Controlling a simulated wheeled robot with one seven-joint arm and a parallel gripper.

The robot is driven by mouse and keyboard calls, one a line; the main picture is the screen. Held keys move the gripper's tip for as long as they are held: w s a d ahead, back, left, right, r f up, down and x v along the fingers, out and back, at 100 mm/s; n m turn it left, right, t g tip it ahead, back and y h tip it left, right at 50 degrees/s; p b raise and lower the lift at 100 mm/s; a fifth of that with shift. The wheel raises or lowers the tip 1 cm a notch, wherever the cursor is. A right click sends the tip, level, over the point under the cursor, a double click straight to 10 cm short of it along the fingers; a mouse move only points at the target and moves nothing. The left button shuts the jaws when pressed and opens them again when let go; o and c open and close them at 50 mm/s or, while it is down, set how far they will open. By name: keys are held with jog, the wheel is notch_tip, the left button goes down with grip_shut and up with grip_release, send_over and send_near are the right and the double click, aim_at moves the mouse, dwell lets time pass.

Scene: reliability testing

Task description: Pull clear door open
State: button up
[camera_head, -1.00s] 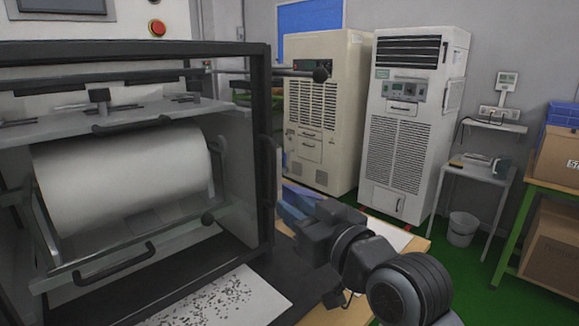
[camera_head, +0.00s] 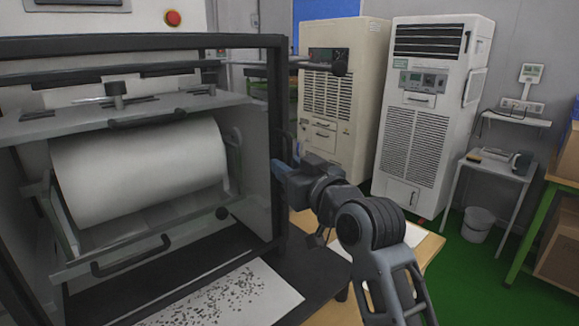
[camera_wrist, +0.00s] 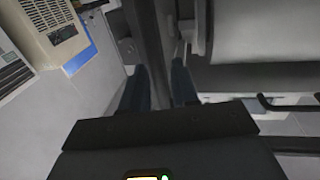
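The machine on the left has a dark-framed front (camera_head: 277,110), apparently the clear door; the pane is hard to see, and the white roller (camera_head: 140,170) shows through it. The front looks closed. My gripper (camera_head: 280,168) is at the outer side of the frame's right post, about mid-height. In the wrist view, its two blue fingers (camera_wrist: 160,88) are apart, with the dark frame post (camera_wrist: 148,40) showing in the gap between and beyond them. I cannot tell whether they touch the post or a handle. The fingertips are partly hidden in the head view.
Two tall cabinets, one beige (camera_head: 340,100) and one white (camera_head: 430,110), stand behind. A small side table (camera_head: 490,170) and white bin (camera_head: 478,225) are at right.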

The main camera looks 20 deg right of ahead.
grip_shut()
jog(key=shift+s, duration=0.1)
dwell(0.5)
